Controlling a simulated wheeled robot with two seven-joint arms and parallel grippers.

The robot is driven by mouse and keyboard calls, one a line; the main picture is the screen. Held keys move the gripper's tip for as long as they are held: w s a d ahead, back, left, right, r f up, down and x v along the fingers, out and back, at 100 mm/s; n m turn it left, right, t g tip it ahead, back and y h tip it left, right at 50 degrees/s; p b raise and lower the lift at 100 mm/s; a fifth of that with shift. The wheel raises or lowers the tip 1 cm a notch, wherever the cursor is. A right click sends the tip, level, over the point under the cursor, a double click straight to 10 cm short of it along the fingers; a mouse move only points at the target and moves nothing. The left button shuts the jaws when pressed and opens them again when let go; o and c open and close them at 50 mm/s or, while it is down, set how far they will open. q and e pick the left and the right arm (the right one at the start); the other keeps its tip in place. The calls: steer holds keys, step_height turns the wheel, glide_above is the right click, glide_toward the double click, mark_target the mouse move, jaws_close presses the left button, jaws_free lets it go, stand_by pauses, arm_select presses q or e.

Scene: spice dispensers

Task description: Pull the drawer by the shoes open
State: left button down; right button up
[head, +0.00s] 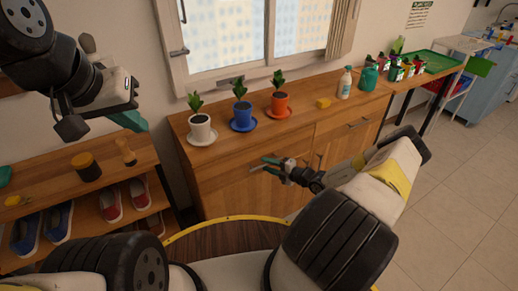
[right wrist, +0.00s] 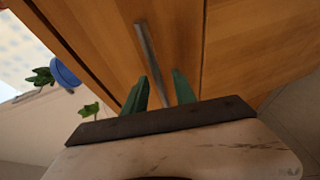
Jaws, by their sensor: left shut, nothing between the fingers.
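The wooden cabinet (head: 215,150) stands below the window, and its left drawer (head: 225,171) is the one nearer the shoes (head: 110,203). The drawer looks flush with the cabinet. My right gripper (head: 268,164) is in front of this drawer. In the right wrist view the bar handle (right wrist: 149,50) runs down between the two green fingertips of my right gripper (right wrist: 161,88). The fingers stand apart with gaps beside the bar, and its lower end is partly hidden. My left gripper (head: 131,120) is shut and empty, raised above the shoe rack (head: 135,163).
White (head: 201,133), blue (head: 242,120) and orange (head: 279,106) plant pots stand on the cabinet top. The tiled floor at right is clear.

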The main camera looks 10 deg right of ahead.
steer(key=shift+w+a, duration=0.3)
steer(key=shift+w, duration=0.05)
jaws_close()
stand_by(1.2)
